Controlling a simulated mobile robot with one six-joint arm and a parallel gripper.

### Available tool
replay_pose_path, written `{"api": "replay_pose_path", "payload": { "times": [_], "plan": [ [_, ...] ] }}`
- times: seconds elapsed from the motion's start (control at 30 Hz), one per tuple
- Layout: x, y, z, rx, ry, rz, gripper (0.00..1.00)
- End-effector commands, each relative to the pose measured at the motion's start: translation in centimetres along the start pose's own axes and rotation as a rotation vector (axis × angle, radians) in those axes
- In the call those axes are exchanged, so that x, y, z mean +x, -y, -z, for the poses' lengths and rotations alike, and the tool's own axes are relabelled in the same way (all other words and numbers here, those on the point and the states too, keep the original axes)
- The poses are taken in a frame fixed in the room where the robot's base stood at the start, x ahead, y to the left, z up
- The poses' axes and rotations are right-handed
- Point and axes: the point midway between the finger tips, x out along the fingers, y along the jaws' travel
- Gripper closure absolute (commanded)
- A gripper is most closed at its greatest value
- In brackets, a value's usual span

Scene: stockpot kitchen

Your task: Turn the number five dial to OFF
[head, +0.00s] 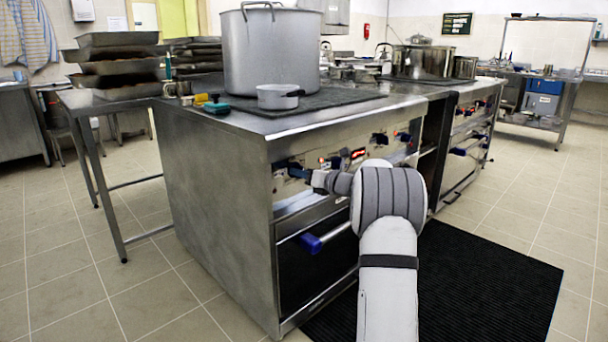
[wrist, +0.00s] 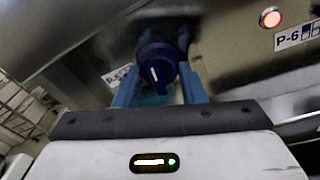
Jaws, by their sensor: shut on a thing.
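In the wrist view a dark blue dial (wrist: 158,62) with a white pointer mark sits between the two blue fingers of my gripper (wrist: 160,78). The fingers are shut on the dial, one on each side. The white mark stands nearly upright in this view, tilted slightly. A label (wrist: 117,76) beside the dial is partly covered, so its number is not clear. In the head view my gripper (head: 300,173) is at the left end of the stove's front panel, and the dial it holds cannot be made out there.
A label reading P-6 (wrist: 297,36) and a lit orange lamp (wrist: 270,17) are to the right. The stove (head: 215,200) bears a large stockpot (head: 270,55) and a small saucepan (head: 278,97). A black mat (head: 470,285) covers the floor.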

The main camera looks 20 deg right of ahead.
Motion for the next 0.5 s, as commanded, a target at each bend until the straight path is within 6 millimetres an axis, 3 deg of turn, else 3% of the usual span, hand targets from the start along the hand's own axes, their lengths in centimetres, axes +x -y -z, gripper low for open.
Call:
{"api": "replay_pose_path", "payload": {
  "times": [0.5],
  "plan": [
    [-0.05, 0.09, -0.08, -0.198, -0.013, 0.020, 0.86]
  ]
}}
